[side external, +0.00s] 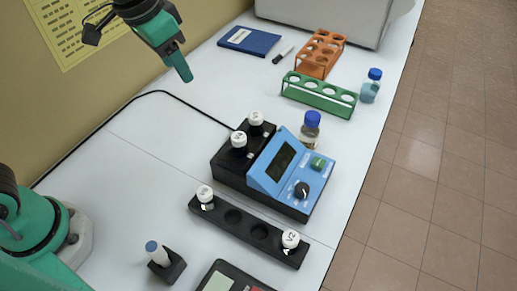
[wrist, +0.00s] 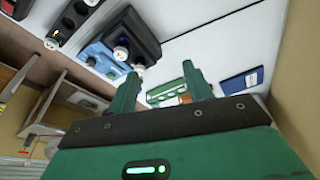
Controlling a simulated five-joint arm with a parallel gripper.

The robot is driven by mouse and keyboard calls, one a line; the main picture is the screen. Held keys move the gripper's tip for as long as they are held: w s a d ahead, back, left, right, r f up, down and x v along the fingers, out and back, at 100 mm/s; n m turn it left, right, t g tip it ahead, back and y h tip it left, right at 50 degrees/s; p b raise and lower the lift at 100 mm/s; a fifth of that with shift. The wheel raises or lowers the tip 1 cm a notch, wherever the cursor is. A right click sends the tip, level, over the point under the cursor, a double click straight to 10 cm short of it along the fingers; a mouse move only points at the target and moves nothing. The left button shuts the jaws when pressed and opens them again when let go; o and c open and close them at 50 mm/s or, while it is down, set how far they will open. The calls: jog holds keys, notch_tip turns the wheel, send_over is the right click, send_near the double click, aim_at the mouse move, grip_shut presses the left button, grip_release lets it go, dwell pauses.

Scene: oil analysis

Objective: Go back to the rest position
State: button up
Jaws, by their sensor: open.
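My gripper (side external: 186,76) is raised above the white table at the upper left in the side view, near the yellow wall. Its two green fingers also show in the wrist view (wrist: 162,86), spread apart with nothing held between them. It is apart from all the objects on the table. The blue and black analyzer (side external: 266,172) stands at mid-table, with two white-capped vials (side external: 247,129) in its black rear block. It shows in the wrist view too (wrist: 98,52).
A black holder (side external: 232,216) with two white-capped vials is in front. Green (side external: 318,95) and orange (side external: 307,67) racks, a blue notebook (side external: 249,41), a marker (side external: 283,55) and blue-capped bottles (side external: 310,131) stand farther back. The left table area is mostly clear, apart from a black cable.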

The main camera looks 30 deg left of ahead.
jog(key=s+a+f+n+t+y, duration=0.1)
jog(key=s+a+n, duration=0.3)
jog(key=s+a, duration=0.8)
jog(key=shift+a+f+t, duration=0.5)
jog(key=shift+a+t, duration=0.4)
jog(key=shift+a, duration=0.05)
jog(key=shift+s, duration=0.1)
